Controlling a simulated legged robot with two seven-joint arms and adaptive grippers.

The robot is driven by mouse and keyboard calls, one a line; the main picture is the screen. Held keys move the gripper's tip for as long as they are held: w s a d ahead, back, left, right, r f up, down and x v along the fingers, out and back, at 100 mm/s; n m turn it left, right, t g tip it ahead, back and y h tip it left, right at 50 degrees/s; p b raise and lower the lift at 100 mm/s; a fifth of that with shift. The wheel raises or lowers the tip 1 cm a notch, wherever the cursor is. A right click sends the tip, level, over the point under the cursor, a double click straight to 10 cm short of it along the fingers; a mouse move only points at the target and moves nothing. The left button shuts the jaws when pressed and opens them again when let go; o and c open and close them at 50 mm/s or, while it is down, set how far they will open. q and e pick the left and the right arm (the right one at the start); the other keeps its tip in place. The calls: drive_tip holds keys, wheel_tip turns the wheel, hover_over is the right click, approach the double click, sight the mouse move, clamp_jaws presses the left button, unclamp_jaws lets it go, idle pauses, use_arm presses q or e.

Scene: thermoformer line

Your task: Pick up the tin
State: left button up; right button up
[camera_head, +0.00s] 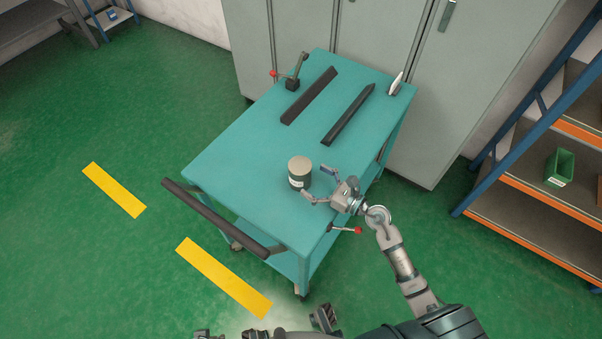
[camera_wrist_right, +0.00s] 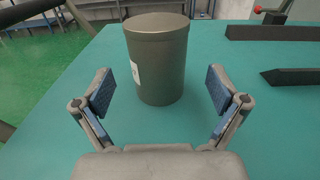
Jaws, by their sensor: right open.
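The tin (camera_head: 299,173) is a dark grey-brown cylinder with a paler lid and a small white label. It stands upright on the teal cart top (camera_head: 235,150), near its front right part. My right gripper (camera_head: 315,183) is open just to the right of the tin, its fingers pointing at it. In the right wrist view the tin (camera_wrist_right: 158,60) stands ahead, between and beyond the two spread fingertips (camera_wrist_right: 166,90), with teal surface showing between. The fingers do not appear to touch it. At the bottom edge of the head view, dark gripper-like parts show, too cut off to read.
Two dark bars (camera_head: 309,95) (camera_head: 348,115) lie towards the cart's back. A black handle (camera_head: 215,217) runs along the front. Grey cabinets (camera_head: 380,60) stand behind.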

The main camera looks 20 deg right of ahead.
sight(300, 172)
drive_tip(key=x, duration=0.5)
drive_tip(key=shift+a, duration=0.2)
use_arm(q)
drive_tip(key=shift+a+f, duration=0.15)
drive_tip(key=shift+f, duration=0.2)
use_arm(e)
drive_tip(key=shift+d, duration=0.1)
drive_tip(key=shift+c, duration=0.2)
drive_tip(key=shift+d, duration=0.1)
drive_tip(key=c, duration=0.4)
drive_tip(key=shift+r, duration=0.1)
drive_tip(key=c, duration=1.1)
drive_tip(key=shift+o, duration=0.2)
use_arm(q)
drive_tip(key=shift+r, duration=0.1)
